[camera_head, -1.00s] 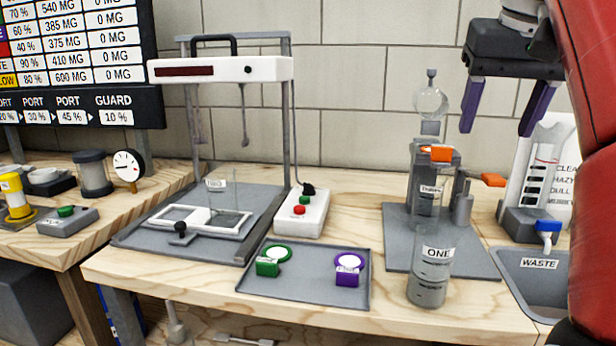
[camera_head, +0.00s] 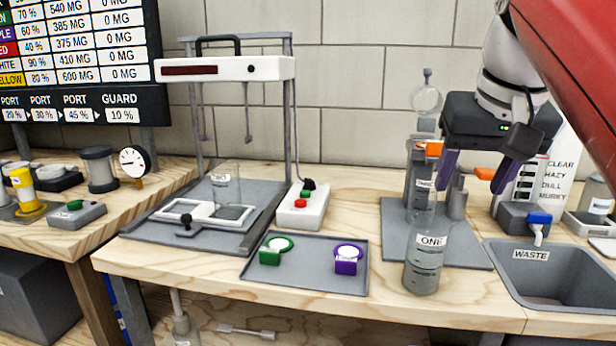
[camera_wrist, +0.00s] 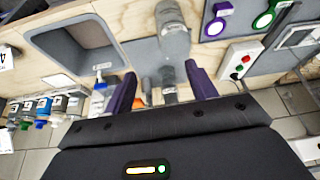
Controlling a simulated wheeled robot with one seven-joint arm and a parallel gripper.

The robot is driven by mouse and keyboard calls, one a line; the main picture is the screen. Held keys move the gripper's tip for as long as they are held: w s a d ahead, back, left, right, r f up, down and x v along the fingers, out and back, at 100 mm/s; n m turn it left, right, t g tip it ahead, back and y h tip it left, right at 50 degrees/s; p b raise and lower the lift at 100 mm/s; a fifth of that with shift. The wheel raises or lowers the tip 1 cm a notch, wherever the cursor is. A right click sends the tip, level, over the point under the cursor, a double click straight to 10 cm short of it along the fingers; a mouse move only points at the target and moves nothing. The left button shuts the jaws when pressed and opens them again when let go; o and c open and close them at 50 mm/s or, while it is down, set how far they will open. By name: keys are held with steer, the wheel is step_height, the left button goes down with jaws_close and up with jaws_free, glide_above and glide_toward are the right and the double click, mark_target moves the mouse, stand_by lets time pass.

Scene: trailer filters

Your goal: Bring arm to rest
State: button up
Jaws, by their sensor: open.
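My gripper (camera_head: 478,172) is open and empty, its two purple fingers pointing down at the right of the head view. It hangs in front of the back wall, over or near the grey stand (camera_head: 420,180) with orange taps. In the wrist view my gripper (camera_wrist: 160,88) shows its two fingers apart with nothing held between them. My red arm link crosses the upper right corner of the head view. Whether the fingers touch the stand cannot be told.
A clear cylinder marked ONE (camera_head: 424,270) stands in front of the stand. The waste sink (camera_head: 510,285) lies to the right. A tray (camera_head: 300,277) holds green and purple filter holders. A white-topped press frame (camera_head: 225,69) stands at left, beside a button box (camera_head: 303,205).

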steer(key=s+a+f, duration=0.1)
steer(key=s+f, duration=0.2)
steer(key=f, duration=0.6)
steer(key=s+a+f+n, duration=0.1)
steer(key=s+a+f, duration=0.1)
steer(key=f, duration=0.8)
steer(key=s+a+f, duration=0.2)
steer(key=s+f, duration=0.3)
steer(key=f, duration=0.5)
steer(key=shift+a+f+n+t+y, duration=0.2)
steer(key=shift+n+t+y, duration=0.1)
steer(key=shift+t, duration=0.1)
